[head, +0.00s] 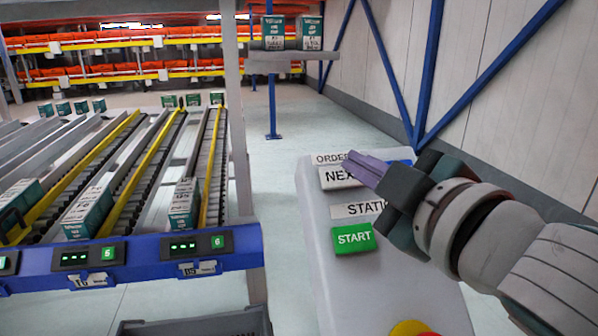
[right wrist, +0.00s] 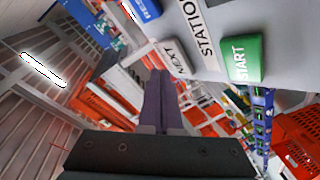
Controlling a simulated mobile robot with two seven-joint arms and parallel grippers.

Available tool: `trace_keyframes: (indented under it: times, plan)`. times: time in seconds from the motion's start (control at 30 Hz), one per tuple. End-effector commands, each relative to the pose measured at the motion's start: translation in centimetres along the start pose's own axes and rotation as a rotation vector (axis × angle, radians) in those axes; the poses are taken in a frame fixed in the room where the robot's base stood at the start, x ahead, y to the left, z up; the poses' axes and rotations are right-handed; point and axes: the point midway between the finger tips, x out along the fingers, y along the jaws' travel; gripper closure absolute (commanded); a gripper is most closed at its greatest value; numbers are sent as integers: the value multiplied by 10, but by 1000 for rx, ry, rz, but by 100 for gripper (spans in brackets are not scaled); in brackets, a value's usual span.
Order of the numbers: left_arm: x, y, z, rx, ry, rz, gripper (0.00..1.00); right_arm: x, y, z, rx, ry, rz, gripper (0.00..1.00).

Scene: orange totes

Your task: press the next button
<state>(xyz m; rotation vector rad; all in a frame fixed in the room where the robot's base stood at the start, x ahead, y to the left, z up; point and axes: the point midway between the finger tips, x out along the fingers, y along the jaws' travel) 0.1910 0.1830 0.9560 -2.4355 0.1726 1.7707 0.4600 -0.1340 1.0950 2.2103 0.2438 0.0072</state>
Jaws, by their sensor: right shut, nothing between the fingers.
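The white NEXT button (head: 338,178) is on the grey control panel (head: 325,240) in the head view, near its top left. It also shows in the right wrist view (right wrist: 176,58), just above the fingertips. My right gripper (head: 362,168) is shut and empty, its purple fingers pointing left at the right end of the button and hiding part of its label. In the right wrist view its fingertips (right wrist: 158,76) are close to the button's edge; I cannot tell whether they touch. My left gripper is not in view.
The green START button (head: 353,239) is lower on the panel, below a STATION label (head: 358,209). A blue button (head: 401,157) is partly behind my gripper. A yellow and red knob (head: 412,328) is at the bottom. Roller lanes with boxes (head: 185,204) stand to the left.

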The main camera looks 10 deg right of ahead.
Motion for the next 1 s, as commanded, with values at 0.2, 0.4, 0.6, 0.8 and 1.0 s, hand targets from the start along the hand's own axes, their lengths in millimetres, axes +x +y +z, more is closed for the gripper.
trace_keyframes:
  times: [0.2, 0.4, 0.6, 0.8, 1.0]
  plan:
    - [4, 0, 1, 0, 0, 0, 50, 4, -4, 4, 1, -1, 0, 100]
    - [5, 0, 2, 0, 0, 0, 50, 6, -5, 5, 1, 0, 0, 100]
    - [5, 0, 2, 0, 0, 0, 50, 6, -5, 5, 0, 0, 0, 100]
    - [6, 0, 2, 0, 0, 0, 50, 8, -6, 6, 0, 0, 0, 100]
    - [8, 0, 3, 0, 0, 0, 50, 9, -7, 7, 0, 1, 1, 100]
